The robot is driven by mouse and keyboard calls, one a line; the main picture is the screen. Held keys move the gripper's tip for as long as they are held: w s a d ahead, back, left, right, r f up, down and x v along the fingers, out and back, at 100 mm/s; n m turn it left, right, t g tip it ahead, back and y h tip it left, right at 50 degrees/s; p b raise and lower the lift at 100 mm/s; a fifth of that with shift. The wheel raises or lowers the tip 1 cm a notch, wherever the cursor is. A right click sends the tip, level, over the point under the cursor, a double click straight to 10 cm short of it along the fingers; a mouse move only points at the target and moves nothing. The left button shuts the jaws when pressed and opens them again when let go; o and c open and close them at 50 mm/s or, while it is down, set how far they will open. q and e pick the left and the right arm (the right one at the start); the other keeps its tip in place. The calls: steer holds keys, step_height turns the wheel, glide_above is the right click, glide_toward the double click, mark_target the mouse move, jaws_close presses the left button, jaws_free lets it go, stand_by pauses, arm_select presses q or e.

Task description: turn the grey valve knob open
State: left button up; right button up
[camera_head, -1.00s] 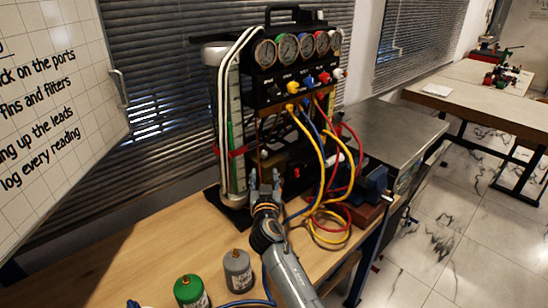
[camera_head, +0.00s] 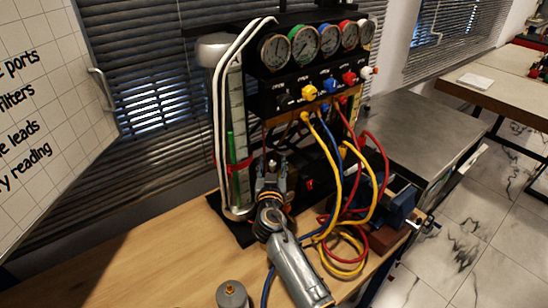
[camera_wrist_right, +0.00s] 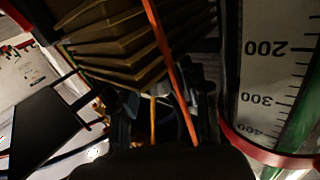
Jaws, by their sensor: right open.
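The gauge rig (camera_head: 300,75) stands at the back of the wooden bench, with a row of valve knobs under its gauges. The leftmost knob (camera_head: 283,101) looks dark grey and small; its exact turn is hard to tell. Yellow, blue, red and white knobs sit to its right. My right gripper (camera_head: 272,172) is open, fingers pointing up, in front of the rig's lower part, clearly below the knob row and apart from the grey knob. In the right wrist view the fingers are dark and hard to make out. My left gripper is out of view.
A clear scale tube (camera_head: 235,130) with white hoses stands left of the gripper; its scale fills the right of the wrist view. Yellow, red and blue hoses (camera_head: 338,190) hang to the right. A grey canister (camera_head: 232,294) stands at the front. The bench's left side is clear.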

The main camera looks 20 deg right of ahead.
steer(key=shift+s, duration=0.15)
steer(key=shift+a+r, duration=0.1)
steer(key=shift+c, duration=0.9)
jaws_close()
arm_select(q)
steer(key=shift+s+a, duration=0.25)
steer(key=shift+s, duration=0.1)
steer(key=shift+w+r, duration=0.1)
